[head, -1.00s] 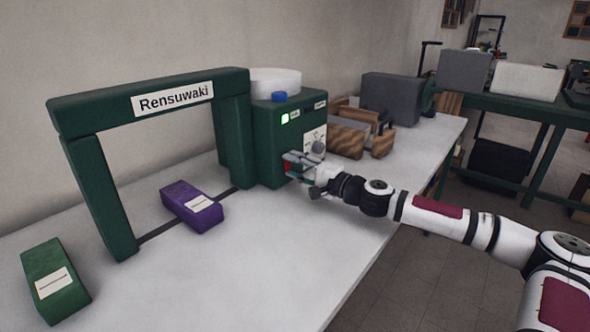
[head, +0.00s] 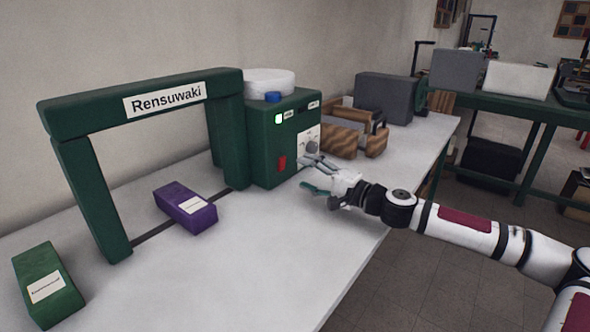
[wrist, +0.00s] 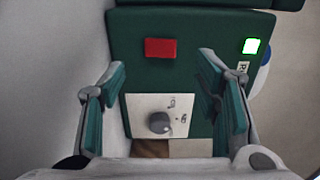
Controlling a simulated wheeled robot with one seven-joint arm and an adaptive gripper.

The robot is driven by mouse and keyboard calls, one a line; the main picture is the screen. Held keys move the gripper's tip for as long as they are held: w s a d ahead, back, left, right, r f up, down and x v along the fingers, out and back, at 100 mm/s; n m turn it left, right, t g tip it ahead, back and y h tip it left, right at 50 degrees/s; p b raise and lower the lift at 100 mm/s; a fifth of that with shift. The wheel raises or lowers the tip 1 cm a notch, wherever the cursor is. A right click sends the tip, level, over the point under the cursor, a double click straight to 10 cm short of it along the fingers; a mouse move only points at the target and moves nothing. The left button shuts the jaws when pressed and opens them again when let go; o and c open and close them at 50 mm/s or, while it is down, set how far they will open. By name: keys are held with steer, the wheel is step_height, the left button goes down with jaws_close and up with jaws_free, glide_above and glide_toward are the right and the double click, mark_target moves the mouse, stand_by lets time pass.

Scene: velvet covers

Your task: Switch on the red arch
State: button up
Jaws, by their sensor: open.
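The arch (head: 140,100) labelled "Rensuwaki" looks dark green, not red. It stands on the white table, joined to a green control box (head: 262,140) at its right. A red switch (head: 282,164) is on the box's front, and it also shows in the wrist view (wrist: 160,48). A small light (head: 279,119) on the box glows; it looks bright green in the wrist view (wrist: 251,46). My gripper (head: 308,174) is open and empty in front of the box, a little right of the switch and apart from it. In the wrist view its fingers (wrist: 162,72) spread either side of the panel.
A grey dial (wrist: 159,122) sits on a white plate by the switch. A purple block (head: 186,207) lies under the arch and a green block (head: 47,284) at front left. Wooden pieces (head: 345,137) stand right of the box. The table's front middle is clear.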

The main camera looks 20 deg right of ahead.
steer(key=v, duration=0.5)
steer(key=shift+s+d, duration=0.1)
steer(key=shift+s, duration=0.1)
steer(key=shift+d, duration=0.1)
